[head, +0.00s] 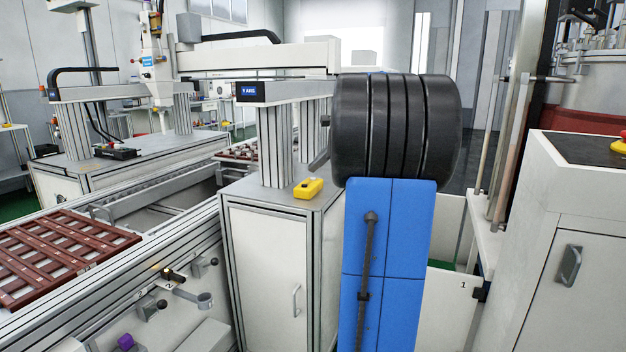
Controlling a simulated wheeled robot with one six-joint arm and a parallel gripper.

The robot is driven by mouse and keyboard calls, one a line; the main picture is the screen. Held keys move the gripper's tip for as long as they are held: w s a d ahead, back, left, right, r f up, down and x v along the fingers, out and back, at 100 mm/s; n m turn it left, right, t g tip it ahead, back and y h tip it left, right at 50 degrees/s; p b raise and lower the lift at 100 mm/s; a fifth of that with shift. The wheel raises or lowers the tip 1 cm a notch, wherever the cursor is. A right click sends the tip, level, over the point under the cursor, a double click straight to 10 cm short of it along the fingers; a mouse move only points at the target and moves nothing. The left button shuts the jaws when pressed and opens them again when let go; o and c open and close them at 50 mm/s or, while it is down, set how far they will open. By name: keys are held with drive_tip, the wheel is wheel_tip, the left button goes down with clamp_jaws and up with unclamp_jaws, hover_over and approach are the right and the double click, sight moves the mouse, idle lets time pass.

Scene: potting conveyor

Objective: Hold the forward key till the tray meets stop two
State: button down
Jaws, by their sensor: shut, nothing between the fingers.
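A brown slatted tray (112,232) lies on the conveyor (150,252) at the left, partly cut off by the picture's edge. A fitting with a black knob and a small amber light (172,275) sits on the near rail, beside a label "2". I cannot tell whether it is stop two or whether the tray touches any stop. A yellow box (308,188) lies on top of a white cabinet; I cannot make out keys on it. No forward key can be identified. My blue arm with its black joint fills the middle right, and my gripper is not in view.
The white cabinet (268,275) stands beside the conveyor, with a gantry (265,57) above. Another brown tray (240,153) shows further back. A purple knob (125,342) is at the lower left. A white machine housing (570,215) closes off the right.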

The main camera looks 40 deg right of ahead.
wheel_tip(320, 180, up, 5)
drive_tip(key=shift+f, duration=0.15)
idle(0.3)
idle(0.4)
drive_tip(key=s+a+f+n+g, duration=0.1)
drive_tip(key=s+a+f+n, duration=0.25)
drive_tip(key=a, duration=0.55)
drive_tip(key=s+a+f+n+g, duration=0.15)
drive_tip(key=a+n, duration=0.25)
drive_tip(key=a, duration=0.5)
drive_tip(key=s+a+f+n+g, duration=0.1)
drive_tip(key=s+a+f+n, duration=0.25)
drive_tip(key=a, duration=0.65)
drive_tip(key=s+a+f+n, duration=0.6)
drive_tip(key=s+f+n, duration=0.1)
drive_tip(key=s, duration=0.3)
drive_tip(key=s+a+f+n, duration=0.7)
drive_tip(key=s+f+n, duration=0.1)
drive_tip(key=s+f, duration=0.1)
drive_tip(key=shift+s+a+g+h, duration=0.2)
drive_tip(key=shift+s+g+h, duration=0.1)
drive_tip(key=shift+s+g, duration=0.15)
